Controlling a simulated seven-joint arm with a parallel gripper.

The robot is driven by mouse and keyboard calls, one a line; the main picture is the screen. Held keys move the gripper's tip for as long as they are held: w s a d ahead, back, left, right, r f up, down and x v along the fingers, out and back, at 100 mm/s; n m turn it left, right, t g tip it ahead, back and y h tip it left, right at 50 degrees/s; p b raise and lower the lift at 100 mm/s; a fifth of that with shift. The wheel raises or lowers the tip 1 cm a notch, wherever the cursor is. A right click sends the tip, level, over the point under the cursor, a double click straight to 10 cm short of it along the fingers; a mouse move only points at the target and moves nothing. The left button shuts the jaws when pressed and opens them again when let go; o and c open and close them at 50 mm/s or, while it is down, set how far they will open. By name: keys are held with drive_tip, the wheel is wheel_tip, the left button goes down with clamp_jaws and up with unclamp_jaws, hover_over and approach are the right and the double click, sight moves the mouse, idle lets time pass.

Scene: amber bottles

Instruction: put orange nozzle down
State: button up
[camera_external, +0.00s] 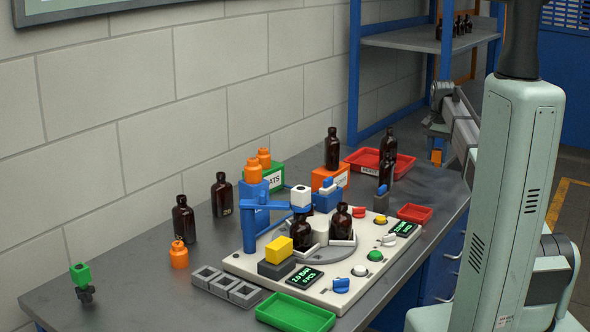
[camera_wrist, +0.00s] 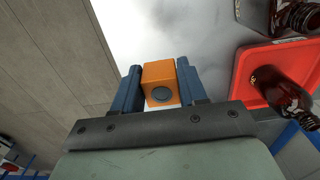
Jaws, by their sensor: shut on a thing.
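My gripper (camera_wrist: 158,88) has its blue fingers shut on an orange nozzle (camera_wrist: 160,72), with a grey round end facing the wrist camera. In the external view my gripper (camera_external: 437,144) is at the right, beyond the red tray, and the held orange nozzle (camera_external: 436,157) shows small below it, partly hidden by my arm. I cannot tell whether the nozzle touches the table. Other orange nozzles are an upright one (camera_external: 179,255) on the table at left and two (camera_external: 253,171) by the green box.
A red tray (camera_external: 354,158) with amber bottles stands near my gripper; it also shows in the wrist view (camera_wrist: 251,57). The white machine plate (camera_external: 255,277) with its turntable fills the middle. A blue shelf post (camera_external: 354,75) rises behind.

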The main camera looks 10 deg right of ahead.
drive_tip(key=shift+f, duration=4.95)
drive_tip(key=shift+f, duration=0.1)
drive_tip(key=o, duration=1)
drive_tip(key=shift+o, duration=0.2)
wheel_tip(320, 180, up, 12)
drive_tip(key=shift+r, duration=0.1)
